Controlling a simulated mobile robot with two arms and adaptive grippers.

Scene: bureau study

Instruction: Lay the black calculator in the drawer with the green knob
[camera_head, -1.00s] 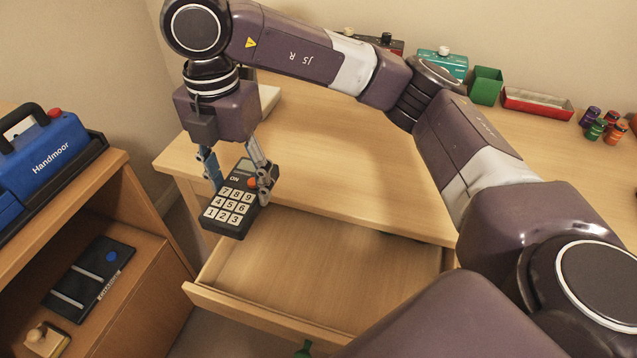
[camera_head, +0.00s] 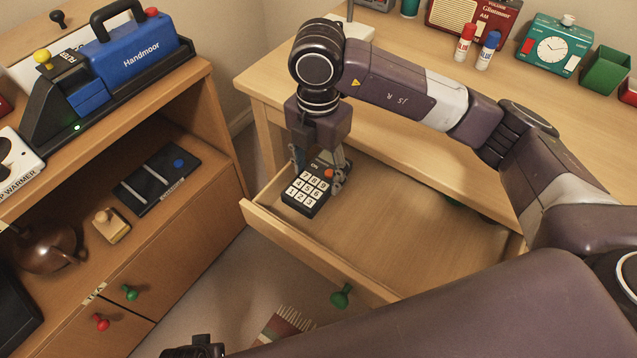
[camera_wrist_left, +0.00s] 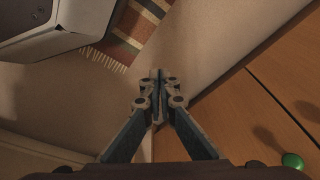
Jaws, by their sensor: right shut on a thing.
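The black calculator (camera_head: 308,193) has white number keys and an orange button. My right gripper (camera_head: 319,172) is shut on its far end and holds it tilted inside the left part of the open desk drawer (camera_head: 400,235). I cannot tell whether it touches the drawer floor. The drawer's green knob (camera_head: 341,295) is on its front. My left gripper (camera_wrist_left: 160,88) is shut and empty in the left wrist view, above the floor. Part of what seems to be that gripper shows at the bottom of the head view.
A wooden cabinet (camera_head: 225,195) stands left, with another green knob (camera_head: 130,292) and a red knob (camera_head: 101,322) on its fronts. A blue Handmoor case (camera_head: 138,52) is on top. Most of the drawer is empty.

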